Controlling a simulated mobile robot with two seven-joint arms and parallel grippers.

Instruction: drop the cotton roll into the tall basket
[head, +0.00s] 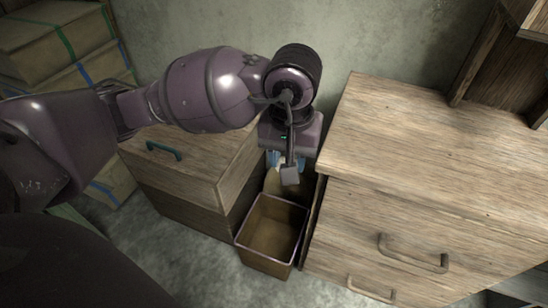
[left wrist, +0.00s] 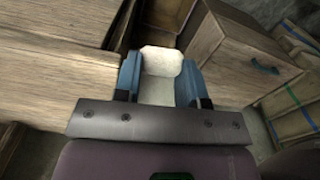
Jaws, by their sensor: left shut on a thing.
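My left gripper (head: 284,164) is shut on the cotton roll, low in the gap between two wooden cabinets in the head view. In the left wrist view the whitish cotton roll (left wrist: 161,64) sits between the blue fingers of the same gripper (left wrist: 160,70). In the head view the roll is mostly hidden by the gripper. The tall basket (head: 266,262), brown and square with an open top, stands on the floor in the gap. The gripper is above and behind the basket's far rim in the picture. My right gripper is not in view.
A wooden drawer cabinet (head: 430,150) stands close on the right of the basket. A lower cabinet (head: 180,185) with a green handle stands on the left. Strapped boxes (head: 50,45) are at the far left.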

